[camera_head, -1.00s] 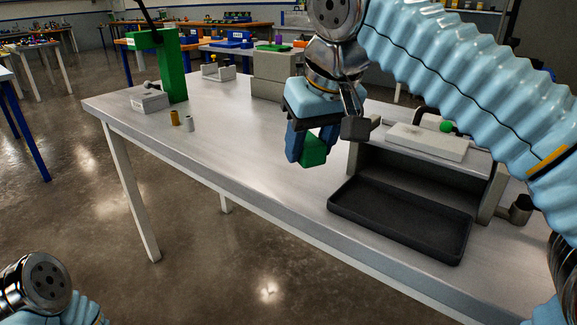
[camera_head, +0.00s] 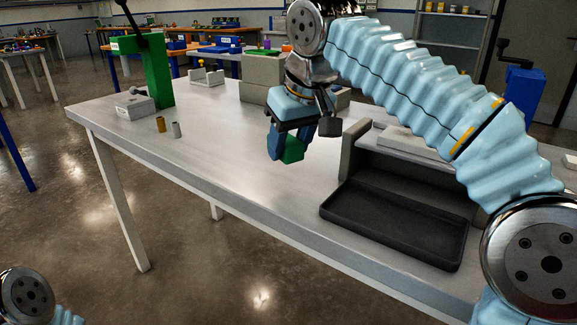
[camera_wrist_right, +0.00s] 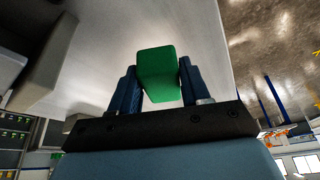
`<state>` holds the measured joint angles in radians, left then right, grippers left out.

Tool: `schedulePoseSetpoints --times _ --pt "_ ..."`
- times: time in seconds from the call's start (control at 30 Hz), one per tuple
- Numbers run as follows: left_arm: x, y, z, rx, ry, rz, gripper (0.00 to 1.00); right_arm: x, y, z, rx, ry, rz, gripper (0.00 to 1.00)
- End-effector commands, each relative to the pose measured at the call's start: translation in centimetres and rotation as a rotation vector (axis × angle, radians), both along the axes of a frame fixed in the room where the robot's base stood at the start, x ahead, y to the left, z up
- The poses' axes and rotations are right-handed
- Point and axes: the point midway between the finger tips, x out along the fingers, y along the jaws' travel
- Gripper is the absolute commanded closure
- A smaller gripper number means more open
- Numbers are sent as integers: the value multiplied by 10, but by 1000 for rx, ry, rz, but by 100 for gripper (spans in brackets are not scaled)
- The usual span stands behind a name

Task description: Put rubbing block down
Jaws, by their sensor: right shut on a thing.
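The rubbing block appears as a green block (camera_head: 292,150) between the blue fingers of my right gripper (camera_head: 283,147). In the right wrist view the green block (camera_wrist_right: 159,73) sits between the two fingers of the gripper (camera_wrist_right: 158,88), and the gripper is shut on it. In the head view it is held over the grey table (camera_head: 240,170), left of the grey stand; the gap below it is hard to judge. My left arm shows only as a rounded metal joint at the lower left; its gripper is out of view.
A black tray (camera_head: 395,222) lies in front of the grey stand (camera_head: 354,150) at the right. A green press (camera_head: 157,68), a small grey block (camera_head: 135,106), and brass (camera_head: 161,124) and grey (camera_head: 176,129) cylinders stand at the left. The middle of the table is clear.

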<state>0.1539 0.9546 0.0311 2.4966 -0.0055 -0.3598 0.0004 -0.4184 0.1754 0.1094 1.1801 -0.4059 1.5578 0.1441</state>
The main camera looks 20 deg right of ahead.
Motion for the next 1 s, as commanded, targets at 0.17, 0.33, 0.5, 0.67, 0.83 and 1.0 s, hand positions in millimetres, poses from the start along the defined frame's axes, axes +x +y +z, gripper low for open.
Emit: schedulePoseSetpoints --times 0.17,0.33,0.5,0.67,0.83,1.0 --pt "0 0 -3 0 0 1 57 12 -2 -16 0 3 -2 82" --pt "0 0 -12 1 0 1 57 19 -4 -45 0 2 0 82" --pt "0 1 -12 1 -1 3 57 19 -4 -54 1 0 -1 82" --pt "0 1 -12 1 -1 3 57 19 -3 -54 1 0 -1 82" --pt "0 1 -13 2 -1 3 57 19 -3 -56 1 0 -1 49" --pt "0 1 -13 1 -1 3 57 19 -3 -56 1 0 -1 28"
